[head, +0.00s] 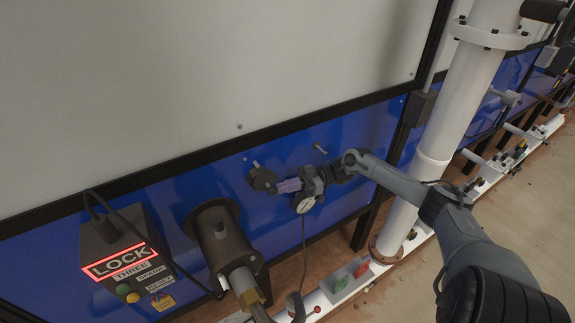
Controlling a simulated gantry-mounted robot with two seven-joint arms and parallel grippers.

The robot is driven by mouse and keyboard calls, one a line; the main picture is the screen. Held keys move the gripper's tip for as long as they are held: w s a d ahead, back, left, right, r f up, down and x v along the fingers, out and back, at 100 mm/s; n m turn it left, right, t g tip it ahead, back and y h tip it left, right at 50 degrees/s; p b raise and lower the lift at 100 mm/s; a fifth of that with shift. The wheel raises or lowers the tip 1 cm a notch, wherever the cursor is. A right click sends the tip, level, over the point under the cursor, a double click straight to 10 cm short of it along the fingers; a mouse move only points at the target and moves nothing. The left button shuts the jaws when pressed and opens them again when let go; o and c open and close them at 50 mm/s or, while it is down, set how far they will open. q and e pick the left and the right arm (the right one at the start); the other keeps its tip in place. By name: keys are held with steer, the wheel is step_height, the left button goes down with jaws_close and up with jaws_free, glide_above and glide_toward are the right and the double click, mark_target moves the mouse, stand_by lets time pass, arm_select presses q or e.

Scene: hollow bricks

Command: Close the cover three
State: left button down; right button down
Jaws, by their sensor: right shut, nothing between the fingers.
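My right gripper (288,186) reaches in from the right, in front of the blue wall panel. It is shut with nothing held, its fingertips pointing left. A dark round cap-like piece (262,179) on the panel is just left of the fingertips. It may be the cover, but I cannot tell, nor whether the fingers touch it. A dark box (122,250) at lower left has a lit red LOCK sign and a THREE label. A dark cylinder (222,238) sticks out from the panel between box and gripper. My left gripper is not in view.
A thick white vertical pipe (450,115) stands to the right, behind my right arm. A box with green and red buttons (350,279) is below. Open floor lies at far right.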

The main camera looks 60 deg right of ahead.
steer(key=shift+w+a+f+t+y+b, duration=0.35)
steer(key=shift+a+f+t+y+b, duration=0.3)
steer(key=shift+y+b, duration=0.3)
steer(key=shift+r+m, duration=0.15)
steer(key=shift+m, duration=0.15)
